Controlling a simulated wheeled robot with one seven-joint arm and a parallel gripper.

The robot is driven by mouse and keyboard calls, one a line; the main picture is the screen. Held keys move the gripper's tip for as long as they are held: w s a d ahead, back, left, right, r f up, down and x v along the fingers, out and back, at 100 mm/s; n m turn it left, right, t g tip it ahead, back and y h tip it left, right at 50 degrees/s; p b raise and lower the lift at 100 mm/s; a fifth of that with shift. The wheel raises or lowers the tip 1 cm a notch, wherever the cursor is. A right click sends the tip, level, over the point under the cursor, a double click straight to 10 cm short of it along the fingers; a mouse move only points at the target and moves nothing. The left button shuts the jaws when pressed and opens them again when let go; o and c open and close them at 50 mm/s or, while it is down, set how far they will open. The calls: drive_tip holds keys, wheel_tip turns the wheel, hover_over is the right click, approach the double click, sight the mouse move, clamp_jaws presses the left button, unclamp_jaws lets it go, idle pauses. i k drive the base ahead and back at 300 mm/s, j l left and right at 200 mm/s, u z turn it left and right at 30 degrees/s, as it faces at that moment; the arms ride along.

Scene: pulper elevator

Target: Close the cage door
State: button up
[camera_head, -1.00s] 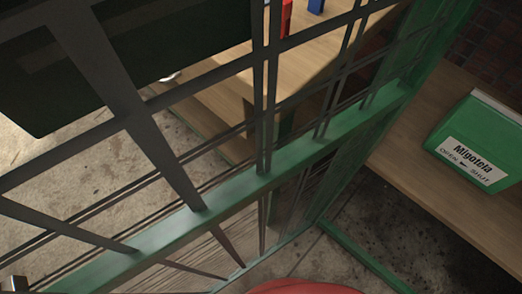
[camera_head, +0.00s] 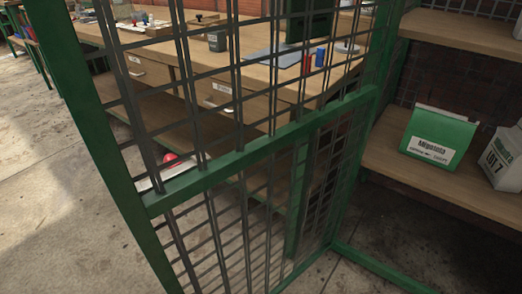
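The cage door (camera_head: 240,158) is a green frame with dark wire mesh and a green crossbar. It runs from a green upright (camera_head: 100,140) at the left to another green upright (camera_head: 388,50) at the right. The door stands at an angle across the view, with a workbench seen through its mesh. A green floor rail (camera_head: 380,270) runs off to the lower right from the door's lower right corner. No latch or handle can be made out. My gripper is not in view, so its place relative to the door cannot be seen.
Wooden shelves (camera_head: 400,165) at right hold a green bag (camera_head: 440,135) and a white box (camera_head: 503,160). A workbench (camera_head: 150,75) with drawers and small items stands behind the mesh. A small red round object (camera_head: 170,157) shows through it. Concrete floor (camera_head: 45,200) is clear at left.

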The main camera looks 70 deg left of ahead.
sight(51, 21)
drive_tip(key=k+j, duration=0.1)
drive_tip(key=k, duration=0.95)
drive_tip(key=k+j, duration=0.1)
drive_tip(key=j, duration=0.25)
drive_tip(key=k+j, duration=0.1)
drive_tip(key=j, duration=0.25)
drive_tip(key=k+j, duration=0.15)
drive_tip(key=j, duration=0.25)
drive_tip(key=k+j+u, duration=0.1)
drive_tip(key=j, duration=0.25)
drive_tip(key=k+j, duration=0.1)
drive_tip(key=j, duration=0.25)
drive_tip(key=i+j, duration=0.1)
drive_tip(key=j, duration=0.35)
drive_tip(key=i+j, duration=0.1)
drive_tip(key=j, duration=0.35)
